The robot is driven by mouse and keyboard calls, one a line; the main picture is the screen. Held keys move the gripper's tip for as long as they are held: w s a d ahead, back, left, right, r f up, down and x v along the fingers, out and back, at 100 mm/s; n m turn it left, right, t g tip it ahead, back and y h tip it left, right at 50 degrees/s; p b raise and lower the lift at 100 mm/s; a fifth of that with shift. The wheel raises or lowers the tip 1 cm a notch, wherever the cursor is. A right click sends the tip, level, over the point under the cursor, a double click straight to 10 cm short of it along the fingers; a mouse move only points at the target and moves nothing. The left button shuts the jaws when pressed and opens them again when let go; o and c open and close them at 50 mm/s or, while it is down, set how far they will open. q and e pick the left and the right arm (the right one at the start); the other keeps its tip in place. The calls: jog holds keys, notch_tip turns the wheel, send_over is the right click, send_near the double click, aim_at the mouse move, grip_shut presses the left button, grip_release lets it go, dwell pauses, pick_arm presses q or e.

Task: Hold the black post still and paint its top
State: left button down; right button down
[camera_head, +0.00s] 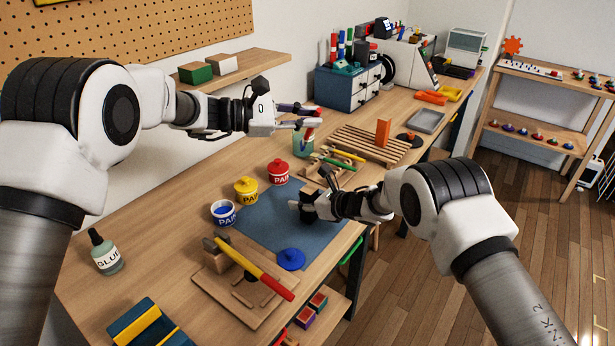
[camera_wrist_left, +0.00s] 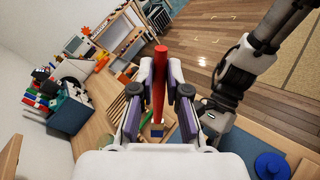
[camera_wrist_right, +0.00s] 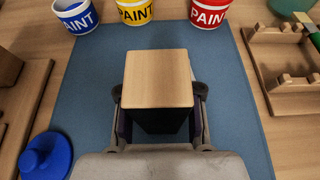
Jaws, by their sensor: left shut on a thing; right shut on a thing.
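My left gripper (camera_head: 308,118) is shut on a red-handled brush (camera_wrist_left: 160,75), above or at the green glass jar (camera_head: 302,146); the brush also shows in the head view (camera_head: 311,130). Its lower end is hard to make out. My right gripper (camera_wrist_right: 159,120) is shut on the black post (camera_wrist_right: 160,121), which stands on the blue mat (camera_head: 270,222). The post's top face (camera_wrist_right: 158,78) is bare light wood. The blue paint pot (camera_head: 223,212) is open, and its blue lid (camera_head: 291,259) lies at the mat's near edge.
A yellow pot (camera_head: 246,190) and a red pot (camera_head: 278,172) stand behind the mat. A wooden board with a hammer (camera_head: 248,268) is at the front, a glue bottle (camera_head: 105,252) at left. A slatted rack (camera_head: 370,145) lies beyond the jar.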

dwell(0.4)
pick_arm(q)
jog(key=s+a+r+m+g+h, duration=0.2)
jog(key=s+a+h, duration=0.1)
jog(key=a, duration=0.1)
notch_tip(320, 180, down, 4)
jog(key=shift+w+f, duration=0.1)
jog(key=shift+f, duration=0.1)
jog(key=shift+d, duration=0.1)
